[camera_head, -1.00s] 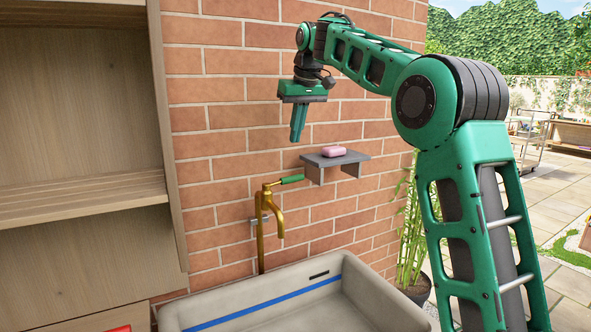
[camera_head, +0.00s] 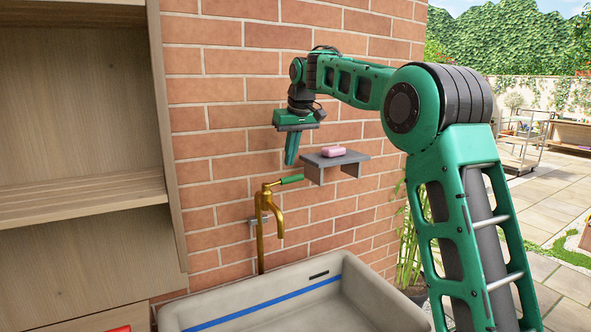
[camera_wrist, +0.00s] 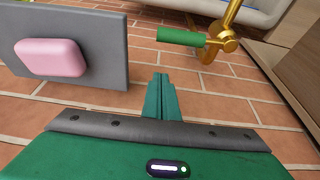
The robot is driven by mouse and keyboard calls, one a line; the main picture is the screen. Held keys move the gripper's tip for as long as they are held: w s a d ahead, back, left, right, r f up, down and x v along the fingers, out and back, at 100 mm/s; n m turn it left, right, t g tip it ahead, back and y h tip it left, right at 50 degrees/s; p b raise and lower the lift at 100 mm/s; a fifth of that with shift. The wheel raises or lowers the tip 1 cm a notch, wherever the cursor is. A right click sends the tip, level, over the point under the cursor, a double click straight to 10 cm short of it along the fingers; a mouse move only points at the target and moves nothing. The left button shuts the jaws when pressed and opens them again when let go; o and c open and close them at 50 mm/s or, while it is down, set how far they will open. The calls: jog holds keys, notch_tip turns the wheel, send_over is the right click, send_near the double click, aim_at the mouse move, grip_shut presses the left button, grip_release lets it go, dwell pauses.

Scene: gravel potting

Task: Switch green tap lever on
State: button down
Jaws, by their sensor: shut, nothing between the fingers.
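The brass tap (camera_head: 267,222) stands against the brick wall above the sink. Its green lever (camera_head: 291,179) sticks out to the right from the tap's top, close to level. In the wrist view the green lever (camera_wrist: 181,37) and the brass tap (camera_wrist: 226,40) are at the upper middle. My gripper (camera_head: 290,162) is shut and empty, pointing down just above the lever in the head view. In the wrist view my gripper's fingertips (camera_wrist: 161,78) show below the lever, with a visible gap between them. No contact shows.
A small grey shelf (camera_head: 338,158) with a pink soap (camera_head: 333,150) is on the wall right of the lever, close to my gripper. The stone sink (camera_head: 225,303) lies below. A wooden cabinet (camera_head: 80,186) stands at the left.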

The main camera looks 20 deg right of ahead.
aim_at(285, 181)
jog(key=shift+s+d+f, duration=0.2)
jog(key=shift+s+f, duration=0.4)
jog(key=shift+s, duration=0.25)
jog(key=shift+s+d+f, duration=0.15)
jog(key=shift+s+f, duration=0.45)
jog(key=shift+s, duration=0.2)
